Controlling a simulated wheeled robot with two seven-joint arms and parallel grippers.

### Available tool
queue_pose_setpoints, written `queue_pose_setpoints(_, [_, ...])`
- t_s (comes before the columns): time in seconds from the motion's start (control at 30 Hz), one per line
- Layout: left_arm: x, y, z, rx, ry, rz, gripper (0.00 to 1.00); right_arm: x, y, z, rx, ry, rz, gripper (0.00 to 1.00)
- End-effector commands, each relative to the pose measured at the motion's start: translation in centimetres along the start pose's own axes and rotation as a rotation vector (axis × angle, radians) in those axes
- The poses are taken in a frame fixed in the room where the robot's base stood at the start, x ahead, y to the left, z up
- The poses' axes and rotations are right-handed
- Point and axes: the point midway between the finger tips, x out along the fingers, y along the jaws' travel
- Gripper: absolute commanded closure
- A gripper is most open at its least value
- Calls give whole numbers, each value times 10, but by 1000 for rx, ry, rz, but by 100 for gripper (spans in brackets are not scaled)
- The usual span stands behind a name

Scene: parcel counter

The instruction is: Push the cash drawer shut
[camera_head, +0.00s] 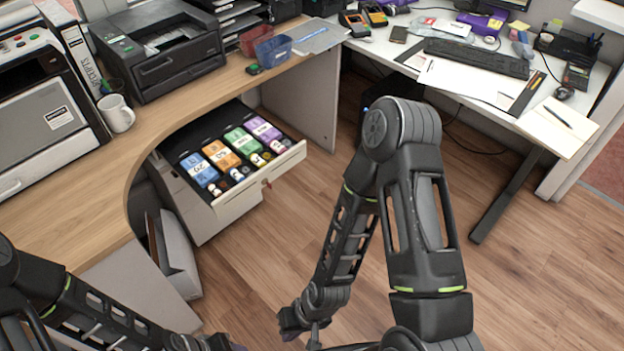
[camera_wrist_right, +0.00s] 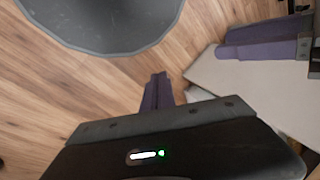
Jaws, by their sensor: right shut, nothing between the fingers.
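The cash drawer (camera_head: 262,189) stands pulled out from under the curved wooden counter. Its pale front panel faces the floor area, and its tray holds colourful banknotes (camera_head: 218,153) and coins in compartments. My right gripper (camera_head: 291,322) is low at the bottom middle of the head view, below and apart from the drawer. In the right wrist view its purple fingers (camera_wrist_right: 157,92) are shut together with nothing between them. My left gripper (camera_head: 218,343) is at the bottom edge, partly cut off; its purple fingers also show in the right wrist view (camera_wrist_right: 262,42), their opening unclear.
The counter (camera_head: 95,200) carries a printer (camera_head: 158,50), a white mug (camera_head: 116,113) and trays. A grey bin-like box (camera_head: 178,255) stands below the drawer. A white desk (camera_head: 470,75) with a keyboard is at the right. Wooden floor is clear in front of the drawer.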

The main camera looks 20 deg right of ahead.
Motion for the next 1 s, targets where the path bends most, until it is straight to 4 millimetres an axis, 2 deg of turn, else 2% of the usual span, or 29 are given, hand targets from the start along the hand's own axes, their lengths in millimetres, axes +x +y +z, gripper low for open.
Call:
queue_pose_setpoints(0.23, [5, -2, 0, 0, 0, 0, 64, 4, 1, -7, -3, 16, -6, 100])
queue_pose_setpoints(0.37, [24, -10, -1, -1, 2, -1, 64, 18, 4, -38, -21, 88, -36, 100])
queue_pose_setpoints(0.47, [49, -20, -2, -2, 4, -2, 64, 32, 8, -86, -50, 199, -77, 100])
queue_pose_setpoints(0.57, [85, -35, -3, -5, 8, -4, 64, 40, 19, -153, -101, 364, -123, 100])
queue_pose_setpoints(0.6, [101, -42, -4, -6, 9, -5, 64, 39, 26, -184, -129, 444, -140, 100])
queue_pose_setpoints(0.67, [127, -53, -5, -8, 12, -6, 64, 33, 39, -231, -177, 570, -159, 100])
queue_pose_setpoints(0.7, [143, -60, -5, -9, 14, -7, 64, 25, 49, -260, -213, 655, -166, 100])
queue_pose_setpoints(0.8, [183, -77, -7, -11, 18, -9, 64, -6, 77, -322, -321, 856, -164, 100])
queue_pose_setpoints(0.9, [216, -92, -9, -14, 22, -11, 64, -41, 103, -362, -436, 1018, -140, 100])
queue_pose_setpoints(1.0, [240, -102, -10, -15, 25, -12, 64, -72, 123, -384, -542, 1126, -106, 100])
